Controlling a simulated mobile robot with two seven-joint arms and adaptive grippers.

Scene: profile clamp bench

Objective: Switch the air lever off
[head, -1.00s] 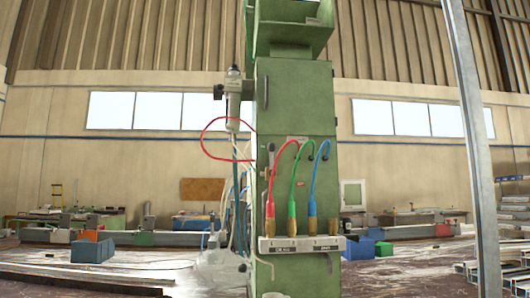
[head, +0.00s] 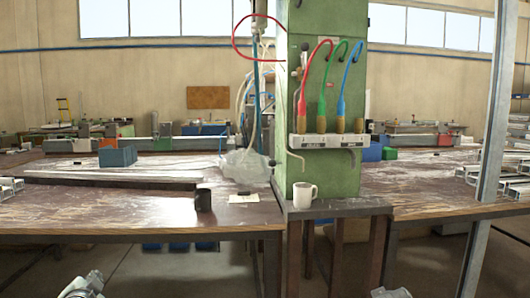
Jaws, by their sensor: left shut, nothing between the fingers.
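The green column (head: 340,105) stands right of centre in the head view. A small grey lever with a dark knob (head: 304,56) sits on its front, left of the red hose; it looks like the air lever, but it is too small to read its setting surely. My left gripper (head: 84,286) shows at the bottom left edge, partly cut off, shut and empty, far from the column. A part of my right gripper (head: 391,293) just shows at the bottom edge; its fingers cannot be made out.
Red, green and blue hoses (head: 321,90) hang into a grey holder (head: 325,140) on the column. A white mug (head: 304,195) stands on the ledge below. A black cup (head: 203,200) and a paper note (head: 243,198) lie on the wooden bench (head: 130,215). A metal post (head: 487,150) stands at right.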

